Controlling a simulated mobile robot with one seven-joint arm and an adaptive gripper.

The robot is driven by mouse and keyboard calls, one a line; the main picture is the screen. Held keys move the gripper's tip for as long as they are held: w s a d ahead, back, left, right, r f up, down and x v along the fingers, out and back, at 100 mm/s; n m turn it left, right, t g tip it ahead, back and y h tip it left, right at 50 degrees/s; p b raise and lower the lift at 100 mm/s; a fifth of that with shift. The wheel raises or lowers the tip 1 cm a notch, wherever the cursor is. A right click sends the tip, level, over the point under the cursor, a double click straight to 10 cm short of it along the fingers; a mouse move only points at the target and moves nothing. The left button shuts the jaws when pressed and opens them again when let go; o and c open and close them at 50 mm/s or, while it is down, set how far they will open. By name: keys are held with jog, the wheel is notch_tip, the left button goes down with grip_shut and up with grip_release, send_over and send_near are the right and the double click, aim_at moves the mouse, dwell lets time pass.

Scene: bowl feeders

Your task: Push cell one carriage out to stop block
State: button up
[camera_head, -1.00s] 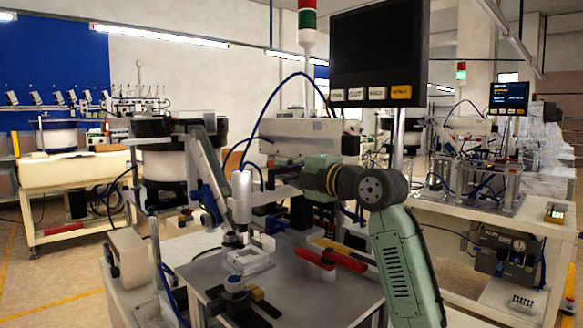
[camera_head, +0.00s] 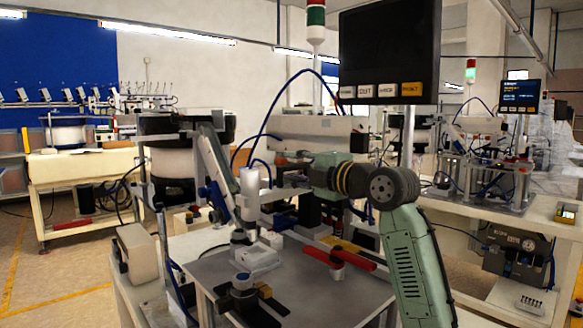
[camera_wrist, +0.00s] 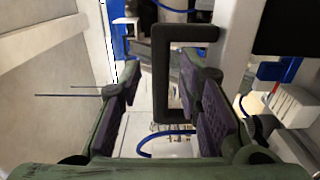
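In the wrist view my gripper (camera_wrist: 162,72) is open, with a clear gap between its two dark-padded fingers. A dark bracket-shaped handle (camera_wrist: 160,75) shows between and beyond them. The right finger overlaps part of it, and I cannot tell whether it touches. In the head view my arm reaches left over the near workstation, and the fingers are hidden. A white block-like fixture (camera_head: 258,257) sits on the grey station plate (camera_head: 335,298). I cannot tell for sure which part is the cell one carriage or the stop block.
A monitor (camera_head: 390,50) hangs above my arm. Another cell (camera_head: 485,180) stands at right. Floor at left is open.

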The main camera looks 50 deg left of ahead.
jog(key=d, duration=1.1)
jog(key=shift+w, duration=0.3)
